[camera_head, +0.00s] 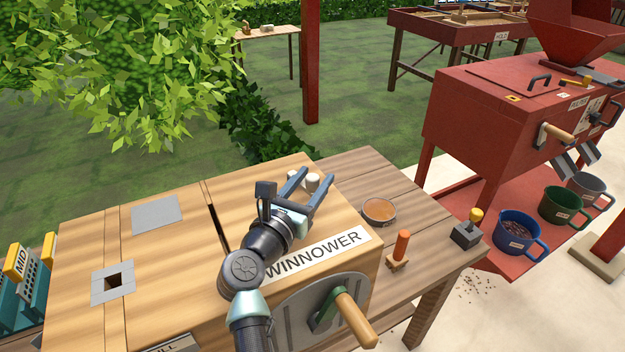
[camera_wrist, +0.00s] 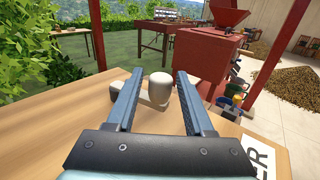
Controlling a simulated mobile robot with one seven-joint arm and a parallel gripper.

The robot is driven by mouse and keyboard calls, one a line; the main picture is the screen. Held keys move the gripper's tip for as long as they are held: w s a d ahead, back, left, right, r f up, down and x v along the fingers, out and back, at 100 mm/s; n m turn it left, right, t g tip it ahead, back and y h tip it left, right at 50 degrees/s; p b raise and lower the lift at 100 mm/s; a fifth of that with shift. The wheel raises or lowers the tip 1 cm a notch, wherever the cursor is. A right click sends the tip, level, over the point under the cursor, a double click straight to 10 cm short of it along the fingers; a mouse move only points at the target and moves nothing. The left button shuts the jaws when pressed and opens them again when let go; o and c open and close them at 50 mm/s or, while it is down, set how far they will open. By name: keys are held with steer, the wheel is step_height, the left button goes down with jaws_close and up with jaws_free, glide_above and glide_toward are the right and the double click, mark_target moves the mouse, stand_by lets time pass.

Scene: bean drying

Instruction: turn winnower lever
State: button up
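The winnower (camera_head: 160,260) is a big pale wooden box with a WINNOWER label on its top. A whitish lever with a rounded knob (camera_head: 313,181) stands near the far right corner of its top. In the wrist view the lever knob (camera_wrist: 157,84) shows between and beyond my two fingers, with its pale arm beside it. My gripper (camera_head: 317,175) is open above the box top, and a gap shows on both sides of the knob. The wrist view also shows my gripper (camera_wrist: 158,76) with its fingers apart. A green crank with a wooden handle (camera_head: 355,318) is on the winnower's front.
A wooden side table (camera_head: 355,170) to the right holds a round dish (camera_head: 379,211) and an orange-handled tool (camera_head: 400,248). A red machine (camera_head: 485,120) stands farther right, with mugs (camera_head: 519,233) before it. Leafy branches (camera_head: 120,60) hang at upper left.

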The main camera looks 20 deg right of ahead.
steer(key=shift+o, duration=0.4)
steer(key=v, duration=1.3)
